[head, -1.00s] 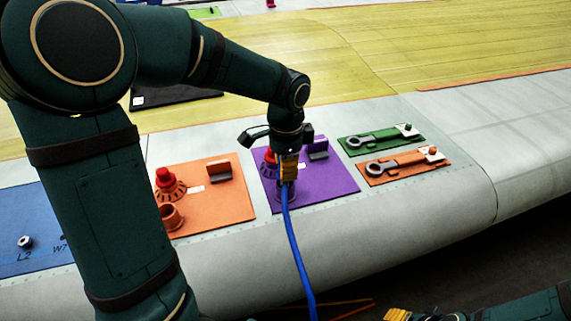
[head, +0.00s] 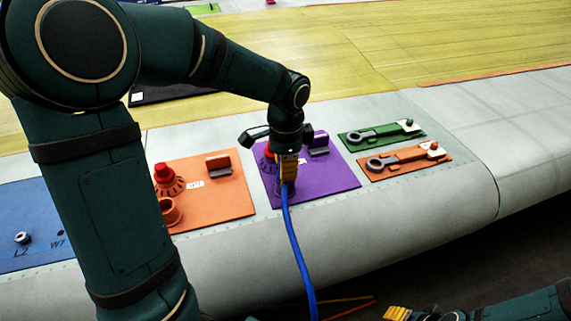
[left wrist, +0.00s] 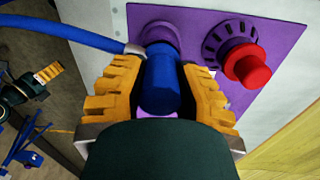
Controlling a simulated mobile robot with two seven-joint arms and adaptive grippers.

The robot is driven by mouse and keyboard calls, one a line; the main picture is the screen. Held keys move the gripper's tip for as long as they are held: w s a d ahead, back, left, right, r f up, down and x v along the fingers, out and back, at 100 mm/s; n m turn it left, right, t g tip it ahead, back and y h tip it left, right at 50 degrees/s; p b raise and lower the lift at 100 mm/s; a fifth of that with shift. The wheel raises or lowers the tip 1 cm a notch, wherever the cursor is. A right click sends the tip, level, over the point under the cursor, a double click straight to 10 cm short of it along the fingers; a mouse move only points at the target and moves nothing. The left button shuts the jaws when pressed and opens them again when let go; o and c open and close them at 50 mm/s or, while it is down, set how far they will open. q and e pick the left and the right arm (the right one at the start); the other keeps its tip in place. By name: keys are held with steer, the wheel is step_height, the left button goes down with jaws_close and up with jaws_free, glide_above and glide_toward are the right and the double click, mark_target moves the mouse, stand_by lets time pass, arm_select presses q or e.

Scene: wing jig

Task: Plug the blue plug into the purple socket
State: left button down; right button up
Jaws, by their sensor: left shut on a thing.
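My left gripper (head: 287,170) is above the front part of the purple board (head: 328,188), its yellow fingers pointing down. In the left wrist view, those fingers are shut on the blue plug (left wrist: 162,82), one on each side. The plug's blue cable (head: 297,245) hangs down past the front of the board. The purple socket (left wrist: 158,33) is a round collar on the board. The plug's far end overlaps it, so I cannot tell whether the plug is inside it or just above. My right gripper (head: 397,313) is at the bottom edge, away from the boards; its opening is unclear.
A red knob (left wrist: 250,68) on a purple base stands beside the socket. An orange board (head: 228,200) with a similar knob and collar lies to the left. Green (head: 380,137) and orange (head: 405,160) wrench plates lie to the right. The wing's front edge curves down below.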

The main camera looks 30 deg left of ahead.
arm_select(q)
steer(key=c, duration=0.7)
jaws_free()
steer(key=shift+c, duration=0.2)
steer(key=shift+r, duration=0.1)
step_height(320, 180, up, 12)
steer(key=shift+f, duration=0.1)
